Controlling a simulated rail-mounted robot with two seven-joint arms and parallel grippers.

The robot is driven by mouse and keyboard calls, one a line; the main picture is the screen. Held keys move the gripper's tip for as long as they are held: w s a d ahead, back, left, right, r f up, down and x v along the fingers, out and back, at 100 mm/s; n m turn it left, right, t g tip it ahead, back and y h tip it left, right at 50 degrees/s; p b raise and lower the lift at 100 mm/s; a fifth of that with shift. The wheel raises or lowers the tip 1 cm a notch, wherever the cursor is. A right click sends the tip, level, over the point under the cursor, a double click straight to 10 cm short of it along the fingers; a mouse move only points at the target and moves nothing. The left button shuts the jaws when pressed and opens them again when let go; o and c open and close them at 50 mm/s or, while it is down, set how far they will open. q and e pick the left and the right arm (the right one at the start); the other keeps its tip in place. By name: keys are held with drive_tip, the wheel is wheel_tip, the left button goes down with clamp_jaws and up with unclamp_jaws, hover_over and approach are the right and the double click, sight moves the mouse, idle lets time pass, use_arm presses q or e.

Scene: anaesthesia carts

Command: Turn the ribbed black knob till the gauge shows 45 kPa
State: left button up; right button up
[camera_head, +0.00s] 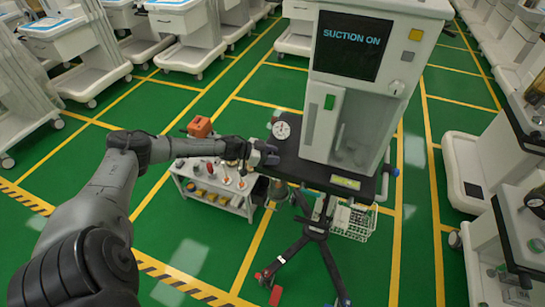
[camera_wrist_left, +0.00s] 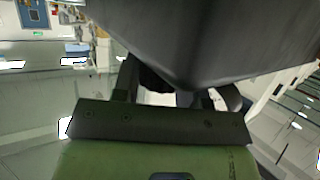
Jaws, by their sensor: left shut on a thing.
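My left gripper (camera_head: 267,156) reaches in from the left to the left edge of the suction cart's black top (camera_head: 300,168). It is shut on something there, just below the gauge. The ribbed black knob cannot be made out apart from the dark gripper. The gauge (camera_head: 281,130) is a round white dial at the back left of the black top; its needle is too small to read. In the left wrist view two dark fingers (camera_wrist_left: 168,88) reach under a large dark surface, and what lies between them is mostly hidden. My right gripper is not in view.
The white suction unit's screen (camera_head: 351,46) reads "SUCTION ON". A low white trolley (camera_head: 213,195) with several small items and an orange box (camera_head: 200,127) stands under my left forearm. A wire basket (camera_head: 353,221) hangs below the cart. Other carts line the green floor.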

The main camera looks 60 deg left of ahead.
use_arm(q)
drive_tip(key=shift+m+g+h, duration=0.4)
drive_tip(key=shift+m, duration=0.1)
drive_tip(key=o, duration=0.9)
drive_tip(key=shift+s+a+r, duration=0.2)
drive_tip(key=shift+s, duration=0.2)
drive_tip(key=p+v, duration=0.4)
drive_tip(key=v, duration=0.8)
drive_tip(key=shift+s+a, duration=0.2)
drive_tip(key=shift+s, duration=0.15)
